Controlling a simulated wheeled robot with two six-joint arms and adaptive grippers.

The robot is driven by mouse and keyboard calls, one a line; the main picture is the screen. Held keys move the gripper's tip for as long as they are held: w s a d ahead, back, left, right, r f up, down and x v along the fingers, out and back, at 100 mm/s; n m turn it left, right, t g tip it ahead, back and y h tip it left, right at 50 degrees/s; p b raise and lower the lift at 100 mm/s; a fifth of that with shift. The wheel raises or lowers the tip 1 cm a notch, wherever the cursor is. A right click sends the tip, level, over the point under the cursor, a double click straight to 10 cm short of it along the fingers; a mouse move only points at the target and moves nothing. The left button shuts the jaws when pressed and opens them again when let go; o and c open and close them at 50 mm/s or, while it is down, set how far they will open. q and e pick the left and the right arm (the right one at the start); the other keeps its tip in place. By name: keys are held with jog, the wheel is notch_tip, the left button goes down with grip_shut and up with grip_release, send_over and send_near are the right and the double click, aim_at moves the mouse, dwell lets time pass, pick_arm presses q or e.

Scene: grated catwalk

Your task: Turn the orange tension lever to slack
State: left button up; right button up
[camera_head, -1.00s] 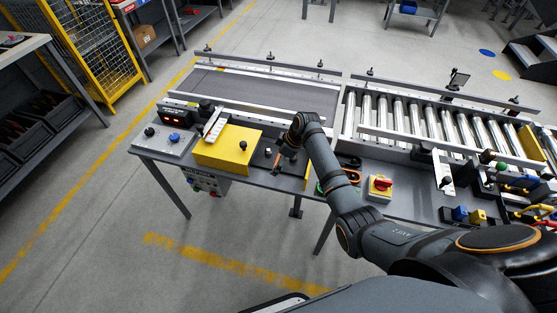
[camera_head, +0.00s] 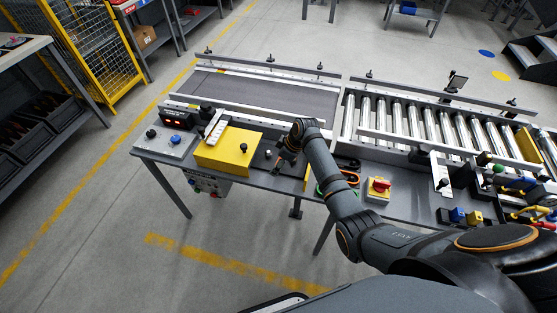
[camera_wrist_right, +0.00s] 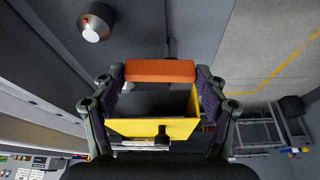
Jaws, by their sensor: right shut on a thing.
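The orange tension lever (camera_wrist_right: 160,71) shows in the right wrist view as an orange bar lying across the space between my fingers. My right gripper (camera_wrist_right: 158,84) is shut on it, one dark finger at each end. In the head view my right arm reaches over the table, and my right gripper (camera_head: 283,162) points down beside the yellow box (camera_head: 228,150). There the wrist and fingers mostly hide the lever. The yellow box also shows beyond the lever in the wrist view (camera_wrist_right: 125,128). My left gripper is not in view.
A belt conveyor (camera_head: 262,97) and a roller conveyor (camera_head: 402,120) run behind the control table. A red rotary switch on a yellow box (camera_head: 378,189) sits right of my forearm. A grey panel with a blue button (camera_head: 175,139) is at the left end. Colored handles crowd the far right.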

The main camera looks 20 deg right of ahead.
jog(key=m+p, duration=0.1)
jog(key=p, duration=0.1)
jog(key=m+h+p, duration=0.1)
jog(key=m+p, duration=0.1)
jog(key=m+t+p, duration=0.1)
jog(key=m+p, duration=0.1)
jog(key=shift+s+r+h, duration=0.3)
jog(key=shift+s+h, duration=0.05)
jog(key=shift+h, duration=0.05)
jog(key=m+p, duration=0.1)
jog(key=m+h+p, duration=0.1)
jog(key=shift+s+f+m, duration=0.1)
jog(key=shift+s+m, duration=0.1)
jog(key=shift+m, duration=0.2)
jog(key=shift+f+m+h+p, duration=0.1)
jog(key=shift+m+h+p, duration=0.2)
jog(key=shift+m+p, duration=0.5)
jog(key=shift+s+a+m+h, duration=0.15)
jog(key=shift+m+h, duration=0.25)
jog(key=shift+m, duration=0.6)
jog(key=shift+f+m+h, duration=0.15)
jog(key=shift+m+h, duration=0.15)
jog(key=shift+m, duration=0.6)
jog(key=shift+s+a+m+h+b, duration=0.1)
jog(key=shift+m+h+b, duration=0.15)
jog(key=shift+m, duration=0.6)
jog(key=shift+s+a+m+h+b, duration=0.15)
jog(key=shift+m+h, duration=0.2)
jog(key=shift+m, duration=0.5)
jog(key=shift+d, duration=0.1)
